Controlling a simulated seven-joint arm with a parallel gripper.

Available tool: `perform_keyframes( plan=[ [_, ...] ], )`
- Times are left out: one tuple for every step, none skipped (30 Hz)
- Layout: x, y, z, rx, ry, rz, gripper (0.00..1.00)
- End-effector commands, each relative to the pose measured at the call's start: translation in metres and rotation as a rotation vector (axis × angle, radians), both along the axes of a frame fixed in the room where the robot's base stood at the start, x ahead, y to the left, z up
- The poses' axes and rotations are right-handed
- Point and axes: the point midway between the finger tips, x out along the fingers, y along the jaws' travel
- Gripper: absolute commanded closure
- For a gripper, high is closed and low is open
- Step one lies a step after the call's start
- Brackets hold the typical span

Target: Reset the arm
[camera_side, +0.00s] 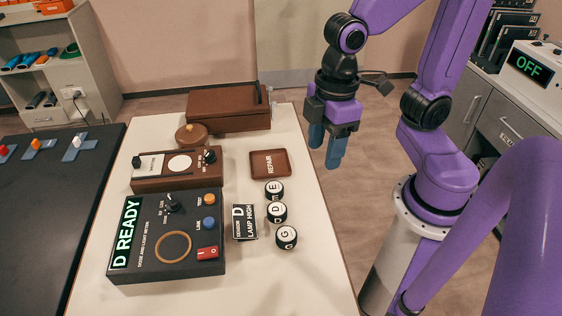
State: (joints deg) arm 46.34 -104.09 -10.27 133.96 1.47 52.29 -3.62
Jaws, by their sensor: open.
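My gripper (325,150) hangs at the end of the purple arm, with blue fingers pointing down near the right edge of the white table (280,290). It is open, with nothing seen between the fingers. It is above and to the right of the brown REPAIR tray (270,164), apart from all objects.
A black meter box (140,268) reads D READY. Behind it are a brown control box (180,183), a round lidded pot (190,135) and a brown case (230,108). Black cylinders E (274,190), D (277,212) and G (286,237) stand beside a LAMP HIGH card (244,222).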

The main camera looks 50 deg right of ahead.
Motion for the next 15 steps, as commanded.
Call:
perform_keyframes(
  plan=[
    [-0.014,-0.012,-0.003,-0.010,0.001,0.012,0.45],
    [-0.021,-0.018,-0.005,-0.015,0.003,0.019,0.45],
    [-0.028,-0.025,-0.008,-0.023,0.003,0.025,0.45],
    [-0.033,-0.030,-0.010,-0.028,0.004,0.029,0.45],
    [-0.036,-0.033,-0.011,-0.032,0.004,0.033,0.45],
    [-0.041,-0.038,-0.013,-0.037,0.005,0.037,0.45],
    [-0.043,-0.040,-0.014,-0.039,0.005,0.038,0.45],
    [-0.044,-0.042,-0.014,-0.041,0.005,0.040,0.45],
    [-0.046,-0.043,-0.015,-0.043,0.005,0.041,0.45],
    [-0.046,-0.044,-0.015,-0.043,0.005,0.042,0.45],
    [-0.047,-0.044,-0.015,-0.044,0.006,0.042,0.45],
    [-0.047,-0.044,-0.015,-0.044,0.006,0.042,0.45],
    [-0.047,-0.044,-0.015,-0.044,0.006,0.042,0.45],
    [-0.047,-0.044,-0.015,-0.044,0.006,0.042,0.45],
    [-0.046,-0.044,-0.015,-0.044,0.006,0.042,0.45]
  ],
)
